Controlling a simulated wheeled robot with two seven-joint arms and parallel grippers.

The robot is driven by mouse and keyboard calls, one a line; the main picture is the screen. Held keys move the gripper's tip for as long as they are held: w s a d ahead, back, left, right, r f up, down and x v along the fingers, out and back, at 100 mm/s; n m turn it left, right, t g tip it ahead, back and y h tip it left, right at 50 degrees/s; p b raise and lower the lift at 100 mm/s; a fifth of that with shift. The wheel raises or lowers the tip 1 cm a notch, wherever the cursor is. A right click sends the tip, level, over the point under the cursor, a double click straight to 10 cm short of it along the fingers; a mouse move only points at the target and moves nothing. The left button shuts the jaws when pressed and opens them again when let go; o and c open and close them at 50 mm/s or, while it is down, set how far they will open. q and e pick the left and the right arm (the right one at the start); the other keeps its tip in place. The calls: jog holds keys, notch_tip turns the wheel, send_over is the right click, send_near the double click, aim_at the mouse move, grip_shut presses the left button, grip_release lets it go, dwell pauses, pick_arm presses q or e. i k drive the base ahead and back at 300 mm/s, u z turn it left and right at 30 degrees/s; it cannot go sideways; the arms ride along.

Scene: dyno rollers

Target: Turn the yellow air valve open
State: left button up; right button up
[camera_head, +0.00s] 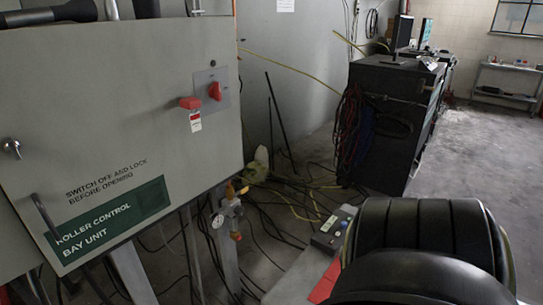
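The yellow air valve (240,190) shows as a small yellow handle on pale pipe fittings, just below the lower right corner of the grey control cabinet. Its fittings are mounted at an upright grey post, with an orange part (236,236) lower down. The handle is too small for me to tell exactly how it is turned. Neither my left nor my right gripper can be made out in the head view.
The grey cabinet (120,110) with red switches (215,91) fills the left. Large black rounded forms (420,235) block the lower right. Cables lie on the floor behind the valve. A black equipment cabinet (395,110) stands farther back, with open floor to its right.

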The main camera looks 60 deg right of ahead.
aim_at(243, 191)
jog(key=u, duration=0.15)
jog(key=k, duration=0.1)
jog(key=z, duration=1.2)
